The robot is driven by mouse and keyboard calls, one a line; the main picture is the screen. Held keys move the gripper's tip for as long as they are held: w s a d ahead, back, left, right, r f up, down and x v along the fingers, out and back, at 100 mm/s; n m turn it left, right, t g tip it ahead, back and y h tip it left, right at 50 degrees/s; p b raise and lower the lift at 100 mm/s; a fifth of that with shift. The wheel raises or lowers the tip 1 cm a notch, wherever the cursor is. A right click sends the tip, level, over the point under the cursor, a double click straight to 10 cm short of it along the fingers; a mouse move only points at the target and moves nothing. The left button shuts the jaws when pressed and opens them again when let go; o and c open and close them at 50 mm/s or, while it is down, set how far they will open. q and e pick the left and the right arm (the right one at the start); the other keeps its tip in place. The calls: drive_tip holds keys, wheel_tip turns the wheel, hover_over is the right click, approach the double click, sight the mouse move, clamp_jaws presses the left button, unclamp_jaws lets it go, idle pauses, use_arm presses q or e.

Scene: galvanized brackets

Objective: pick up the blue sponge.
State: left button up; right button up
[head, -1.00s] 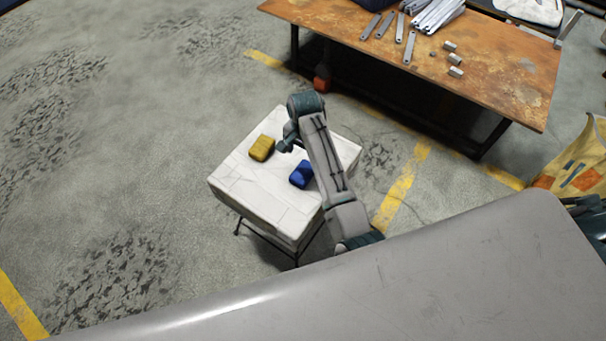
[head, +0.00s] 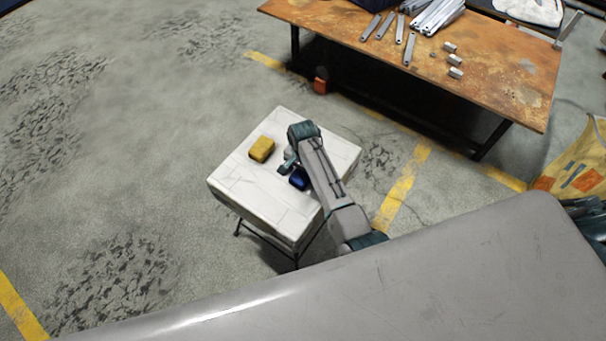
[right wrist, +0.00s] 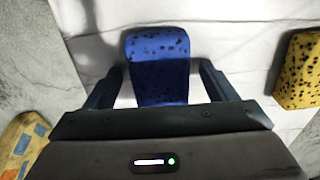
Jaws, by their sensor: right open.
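The blue sponge (head: 299,179) lies on the white block-like stand (head: 240,190), partly hidden by my right arm in the head view. In the right wrist view the blue sponge (right wrist: 158,62), dark-speckled, lies between the two fingers. My right gripper (head: 287,167) is over the stand at the sponge. In the right wrist view the gripper (right wrist: 160,85) is open, with one finger on each side of the sponge and a gap visible on both sides. I cannot tell its exact height over the stand. My left gripper is not in view.
A yellow sponge (head: 262,149) lies on the same stand, left of the blue one; it also shows in the right wrist view (right wrist: 300,70). A rusty table (head: 500,75) with metal brackets (head: 437,14) stands at the back right. The floor to the left is clear.

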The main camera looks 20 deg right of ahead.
sight(303, 174)
drive_tip(key=c, duration=1.1)
drive_tip(key=shift+o, duration=0.2)
drive_tip(key=shift+r, duration=0.15)
drive_tip(key=shift+r, duration=0.6)
drive_tip(key=shift+s+r, duration=0.15)
drive_tip(key=shift+r, duration=0.4)
drive_tip(key=shift+s+r, duration=0.15)
drive_tip(key=shift+r, duration=0.4)
drive_tip(key=s+r, duration=0.1)
drive_tip(key=s, duration=1.4)
drive_tip(key=shift+s+d+r, duration=0.15)
drive_tip(key=shift+s+r, duration=0.05)
